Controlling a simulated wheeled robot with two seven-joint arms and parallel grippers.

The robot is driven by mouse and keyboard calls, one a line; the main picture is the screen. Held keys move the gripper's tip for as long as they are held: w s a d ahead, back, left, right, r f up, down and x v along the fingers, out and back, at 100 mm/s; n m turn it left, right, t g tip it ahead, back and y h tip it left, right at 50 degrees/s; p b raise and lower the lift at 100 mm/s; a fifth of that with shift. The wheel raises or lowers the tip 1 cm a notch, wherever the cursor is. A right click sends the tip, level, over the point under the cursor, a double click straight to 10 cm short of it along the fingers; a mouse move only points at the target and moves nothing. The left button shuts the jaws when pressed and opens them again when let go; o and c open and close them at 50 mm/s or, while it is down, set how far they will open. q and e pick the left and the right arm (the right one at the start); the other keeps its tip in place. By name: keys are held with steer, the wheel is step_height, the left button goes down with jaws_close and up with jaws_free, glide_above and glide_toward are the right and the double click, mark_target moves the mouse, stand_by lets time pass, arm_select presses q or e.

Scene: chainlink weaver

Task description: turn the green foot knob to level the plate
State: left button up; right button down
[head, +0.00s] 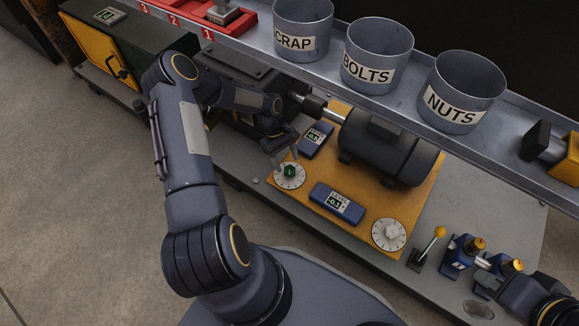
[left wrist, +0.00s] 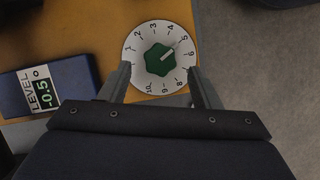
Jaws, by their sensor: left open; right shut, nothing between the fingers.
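The green knob (head: 290,170) sits on a white numbered dial at the plate's near left corner. In the left wrist view the knob (left wrist: 159,58) has its pointer line between 5 and 6. My left gripper (head: 284,155) is open above the dial; in its wrist view the fingers (left wrist: 158,82) flank the dial's lower edge, apart from the knob. The orange plate (head: 415,205) carries two blue levels. The left level (head: 315,139) reads -0.5 and the front level (head: 337,203) reads -0.1. My right gripper (head: 487,284) is shut and empty at the lower right, partly hidden.
A dark motor (head: 385,145) with a shaft stands on the plate. A second, white dial (head: 388,235) is at the near right corner. A shelf with bins overhangs behind.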

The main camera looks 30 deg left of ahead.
mark_target(289, 169)
arm_select(q)
steer(key=shift+b+x, duration=0.5)
steer(key=shift+x, duration=1.3)
steer(key=c, duration=1)
